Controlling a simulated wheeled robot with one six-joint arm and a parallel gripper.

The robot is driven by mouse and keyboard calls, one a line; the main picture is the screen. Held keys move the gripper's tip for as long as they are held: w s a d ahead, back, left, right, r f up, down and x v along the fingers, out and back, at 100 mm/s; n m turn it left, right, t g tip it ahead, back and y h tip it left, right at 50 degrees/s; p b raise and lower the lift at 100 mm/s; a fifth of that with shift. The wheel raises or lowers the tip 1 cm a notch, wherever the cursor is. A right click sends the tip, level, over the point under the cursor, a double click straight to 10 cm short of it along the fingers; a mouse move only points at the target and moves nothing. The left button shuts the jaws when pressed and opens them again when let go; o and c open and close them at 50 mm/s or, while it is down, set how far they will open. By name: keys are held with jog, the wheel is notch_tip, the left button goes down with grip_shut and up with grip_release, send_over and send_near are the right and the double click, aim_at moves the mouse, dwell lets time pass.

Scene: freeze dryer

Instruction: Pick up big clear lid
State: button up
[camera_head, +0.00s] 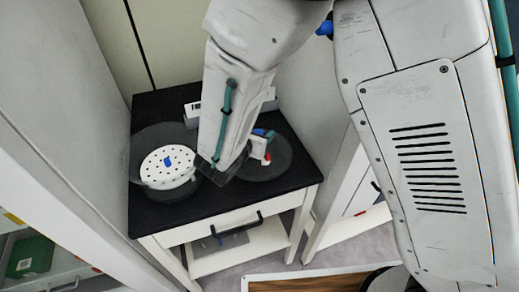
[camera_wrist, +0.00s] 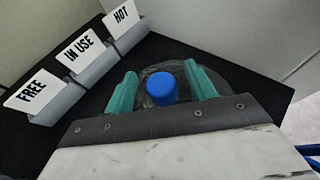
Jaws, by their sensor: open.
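The big clear lid (camera_wrist: 240,88) is a dark-looking see-through disc with a blue knob (camera_wrist: 161,89). In the head view the lid (camera_head: 279,164) lies flat on the right of the black tabletop, partly hidden by my arm. My gripper (camera_wrist: 160,78) has two teal fingers, open, one on each side of the blue knob. Small gaps show between the knob and the fingers. I cannot tell the gripper's height over the lid.
A clear round vessel (camera_head: 148,137) with a white perforated plate (camera_head: 168,168) stands on the table's left. Sign holders marked FREE (camera_wrist: 32,92), IN USE (camera_wrist: 80,55) and HOT (camera_wrist: 122,20) stand beside the lid. Grey walls flank the table closely.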

grip_shut()
jog(key=shift+r, duration=0.15)
